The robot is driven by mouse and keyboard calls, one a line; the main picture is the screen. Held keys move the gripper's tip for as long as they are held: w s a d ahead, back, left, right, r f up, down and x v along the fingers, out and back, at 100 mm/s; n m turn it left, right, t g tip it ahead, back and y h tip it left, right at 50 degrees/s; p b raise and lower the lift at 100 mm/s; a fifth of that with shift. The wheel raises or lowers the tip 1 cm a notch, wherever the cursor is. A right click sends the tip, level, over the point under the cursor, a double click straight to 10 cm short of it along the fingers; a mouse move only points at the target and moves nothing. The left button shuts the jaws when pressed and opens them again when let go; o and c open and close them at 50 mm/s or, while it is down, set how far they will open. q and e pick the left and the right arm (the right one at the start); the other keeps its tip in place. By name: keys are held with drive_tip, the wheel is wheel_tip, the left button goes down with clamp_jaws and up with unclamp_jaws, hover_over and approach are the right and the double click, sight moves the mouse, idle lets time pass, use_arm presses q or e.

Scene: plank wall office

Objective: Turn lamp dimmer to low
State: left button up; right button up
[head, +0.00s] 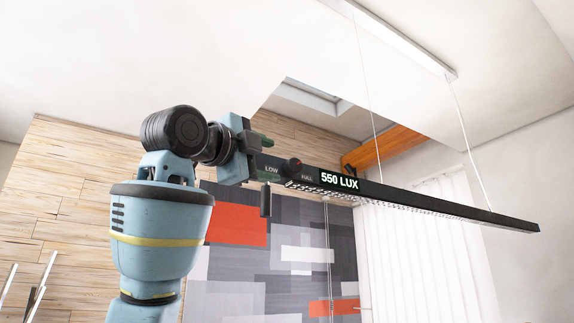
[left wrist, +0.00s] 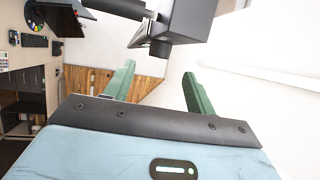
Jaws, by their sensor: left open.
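The lamp (head: 440,207) is a long dark bar hanging on thin wires, with a lit display reading 550 LUX (head: 339,181). On its near side are the labels LOW, at the left, and FULL. My left gripper (head: 266,157) is at the lamp's left end, beside LOW and left of the knob. Its green fingers stand apart with nothing between them in the left wrist view (left wrist: 157,72). I cannot tell whether they touch the lamp. My right gripper is not in view.
A dark block (head: 265,201) hangs below the lamp's left end. A dark box-like part (left wrist: 186,18) is close beyond the fingers in the left wrist view. A white ceiling mount (head: 400,38) holds the wires. Desk items (left wrist: 34,40) show far off at the left.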

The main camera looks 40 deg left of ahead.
sight(290, 169)
use_arm(q)
drive_tip(key=shift+w+r, duration=0.2)
drive_tip(key=shift+w, duration=0.95)
drive_tip(key=shift+w+r, duration=0.2)
drive_tip(key=shift+w, duration=0.95)
drive_tip(key=shift+w+r, duration=0.2)
drive_tip(key=shift+w, duration=0.95)
drive_tip(key=c, duration=1)
drive_tip(key=shift+o, duration=0.2)
drive_tip(key=shift+w+f, duration=0.1)
drive_tip(key=n+t, duration=0.1)
drive_tip(key=n+t+y, duration=0.1)
drive_tip(key=t, duration=0.1)
drive_tip(key=shift+w+f, duration=0.1)
drive_tip(key=shift+f, duration=0.25)
drive_tip(key=shift+w+d+f+n+t+y, duration=0.1)
drive_tip(key=shift+f+n+t+y, duration=0.05)
drive_tip(key=shift+n+t+y, duration=1.2)
drive_tip(key=shift+n+y, duration=0.25)
